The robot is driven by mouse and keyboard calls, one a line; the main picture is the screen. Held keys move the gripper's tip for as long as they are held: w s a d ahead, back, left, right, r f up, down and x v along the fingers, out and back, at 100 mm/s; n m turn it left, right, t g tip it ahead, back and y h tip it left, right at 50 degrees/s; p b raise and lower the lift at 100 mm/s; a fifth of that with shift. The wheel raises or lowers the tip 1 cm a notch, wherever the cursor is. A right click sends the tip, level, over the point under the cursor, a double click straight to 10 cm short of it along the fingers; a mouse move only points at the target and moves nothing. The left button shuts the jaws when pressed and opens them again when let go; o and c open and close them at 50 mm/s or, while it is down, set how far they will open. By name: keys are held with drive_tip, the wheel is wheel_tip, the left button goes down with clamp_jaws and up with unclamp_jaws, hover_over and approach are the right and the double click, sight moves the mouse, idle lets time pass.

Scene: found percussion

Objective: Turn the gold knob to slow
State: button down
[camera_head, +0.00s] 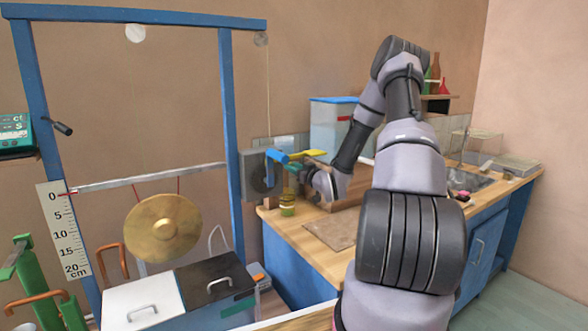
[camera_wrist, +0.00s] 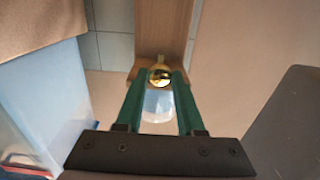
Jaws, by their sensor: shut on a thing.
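The gold knob (camera_wrist: 159,76) is small, round and shiny. In the wrist view it sits at the lower end of a wooden post (camera_wrist: 164,28), between the green fingertips of my gripper (camera_wrist: 160,85). The fingers are shut on it. In the head view my gripper (camera_head: 297,170) is over the near left part of the counter, and the knob cannot be made out there. I see no readable slow mark or pointer, so the knob's setting cannot be told.
A blue lever (camera_head: 275,165) and a grey box (camera_head: 256,175) are close to my gripper. A yellow-green jar (camera_head: 287,204) stands below it on the wooden counter (camera_head: 318,232). A gold gong (camera_head: 162,228) hangs in the blue frame (camera_head: 229,130) at left.

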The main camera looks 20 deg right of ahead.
drive_tip(key=shift+f, duration=0.1)
drive_tip(key=c, duration=0.5)
unclamp_jaws()
drive_tip(key=shift+c, duration=0.2)
drive_tip(key=s+d, duration=0.2)
drive_tip(key=s, duration=0.8)
drive_tip(key=shift+s, duration=0.35)
